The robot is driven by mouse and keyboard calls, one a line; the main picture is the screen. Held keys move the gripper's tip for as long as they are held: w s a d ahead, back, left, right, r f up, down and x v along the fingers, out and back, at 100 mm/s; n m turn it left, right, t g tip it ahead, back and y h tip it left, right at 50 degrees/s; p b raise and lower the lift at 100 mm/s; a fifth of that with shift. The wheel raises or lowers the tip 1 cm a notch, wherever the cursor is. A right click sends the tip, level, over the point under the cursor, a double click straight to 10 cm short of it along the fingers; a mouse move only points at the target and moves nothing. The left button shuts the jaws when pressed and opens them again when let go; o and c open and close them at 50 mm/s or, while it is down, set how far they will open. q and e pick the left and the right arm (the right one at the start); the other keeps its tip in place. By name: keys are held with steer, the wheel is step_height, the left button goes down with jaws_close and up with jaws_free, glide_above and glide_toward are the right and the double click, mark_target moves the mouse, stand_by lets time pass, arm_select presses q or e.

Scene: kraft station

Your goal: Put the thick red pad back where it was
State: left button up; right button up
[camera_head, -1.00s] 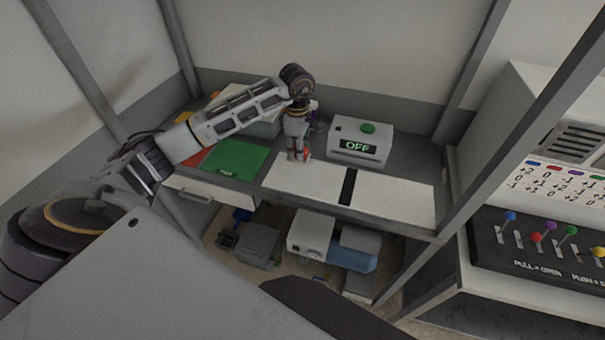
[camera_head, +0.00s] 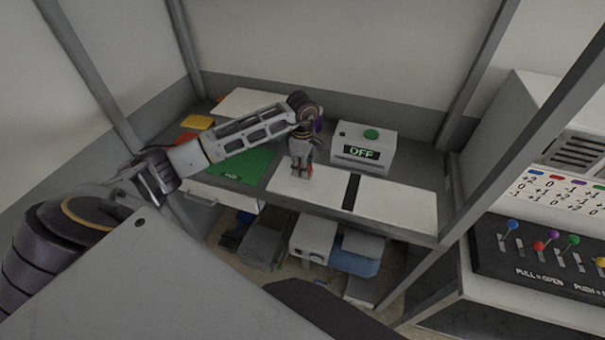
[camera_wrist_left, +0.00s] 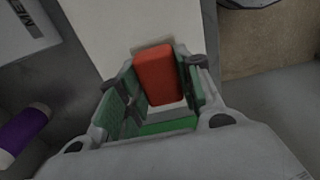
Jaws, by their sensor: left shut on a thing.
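The thick red pad (camera_wrist_left: 155,75) is a rounded red block between the fingers of my left gripper (camera_wrist_left: 158,92) in the left wrist view. The gripper is shut on it, over a white panel. In the head view my left gripper (camera_head: 301,172) points down at the left white panel's (camera_head: 312,192) back left part, beside the green mat (camera_head: 248,164). Only a sliver of red shows there, and I cannot tell whether the pad touches the panel. My right gripper is not in view.
A box reading OFF with a green button (camera_head: 371,135) stands right behind the gripper. A yellow block (camera_head: 197,122) and an orange-red piece (camera_head: 184,138) lie at the left. A purple cylinder (camera_wrist_left: 22,135) is near the wrist. The right white panel (camera_head: 398,202) is bare.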

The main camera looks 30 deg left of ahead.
arm_select(q)
steer(key=shift+f, duration=0.3)
steer(key=shift+f+p, duration=0.45)
steer(key=shift+f, duration=1.45)
steer(key=shift+f, duration=0.15)
steer(key=o, duration=0.9)
